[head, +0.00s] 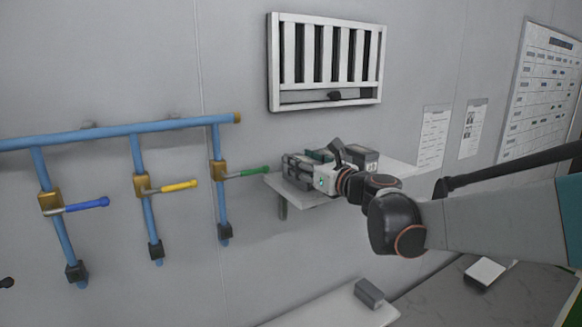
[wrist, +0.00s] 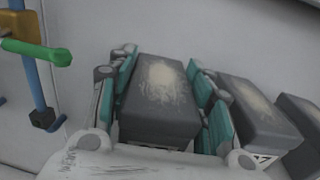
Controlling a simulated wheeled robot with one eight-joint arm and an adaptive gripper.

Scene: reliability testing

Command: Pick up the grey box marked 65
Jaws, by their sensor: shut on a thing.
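My gripper (head: 312,168) is at a small wall shelf in the head view. In the wrist view my gripper (wrist: 163,76) is shut on a dark grey box (wrist: 157,103), with a teal-padded finger against each side. The box has a pale worn patch on top. I see no number on the held box, so I cannot tell whether it is the one marked 65. In the head view my gripper largely covers it. I cannot tell whether it touches the shelf.
A second grey box (wrist: 250,108) stands close right of the right finger; another (wrist: 300,118) is beyond it. The white shelf (head: 397,171) holds them. A green-handled valve (head: 250,172) on blue pipes (head: 140,130) is close left. A louvred vent (head: 328,62) is above.

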